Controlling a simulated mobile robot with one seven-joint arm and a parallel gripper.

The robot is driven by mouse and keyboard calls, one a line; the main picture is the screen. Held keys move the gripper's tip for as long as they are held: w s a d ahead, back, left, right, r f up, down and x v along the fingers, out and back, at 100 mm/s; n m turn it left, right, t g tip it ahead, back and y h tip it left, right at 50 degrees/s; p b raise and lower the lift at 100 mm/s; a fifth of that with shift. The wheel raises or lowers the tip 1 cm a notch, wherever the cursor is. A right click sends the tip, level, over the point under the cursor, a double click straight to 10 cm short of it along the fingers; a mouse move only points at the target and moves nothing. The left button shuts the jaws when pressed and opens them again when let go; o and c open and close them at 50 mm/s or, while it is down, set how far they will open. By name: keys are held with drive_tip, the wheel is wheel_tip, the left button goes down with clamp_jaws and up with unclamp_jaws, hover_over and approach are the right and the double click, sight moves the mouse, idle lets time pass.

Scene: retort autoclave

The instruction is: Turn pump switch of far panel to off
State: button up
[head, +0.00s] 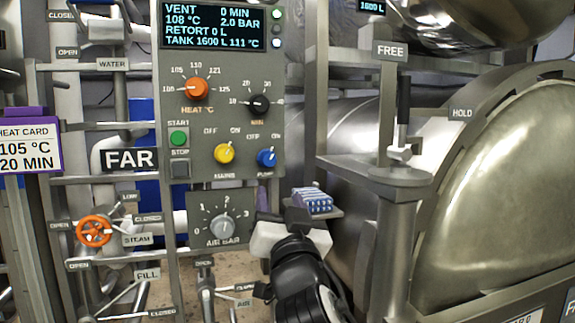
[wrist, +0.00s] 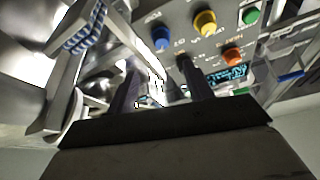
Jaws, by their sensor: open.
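The far panel (head: 225,75) stands in the middle of the head view, beside a black FAR sign (head: 129,158). Its pump switch is a blue knob (head: 267,157) at lower right, with OFF and ON printed above it. The knob's white mark appears to lean up and right, toward ON. The pump switch also shows in the wrist view (wrist: 161,38), which sees the panel upside down. My gripper (wrist: 160,68) is open and empty, its two dark fingers reaching toward the panel. The knob appears beyond the fingertips, apart from them. In the head view my wrist is below and right of the knob.
A yellow knob (head: 224,153) sits just left of the pump switch, and a black dial (head: 259,104) above it. The air dial (head: 222,227) is below. A small shelf with a blue-and-white striped block (head: 312,201) is close beside my gripper. A post with a lever (head: 403,110) stands right.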

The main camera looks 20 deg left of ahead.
sight(270, 161)
drive_tip(key=p+x, duration=0.4)
drive_tip(key=x, duration=0.9)
drive_tip(key=shift+w+a+r, duration=0.1)
drive_tip(key=shift+a, duration=0.15)
drive_tip(key=shift+c, duration=0.3)
drive_tip(key=c, duration=0.9)
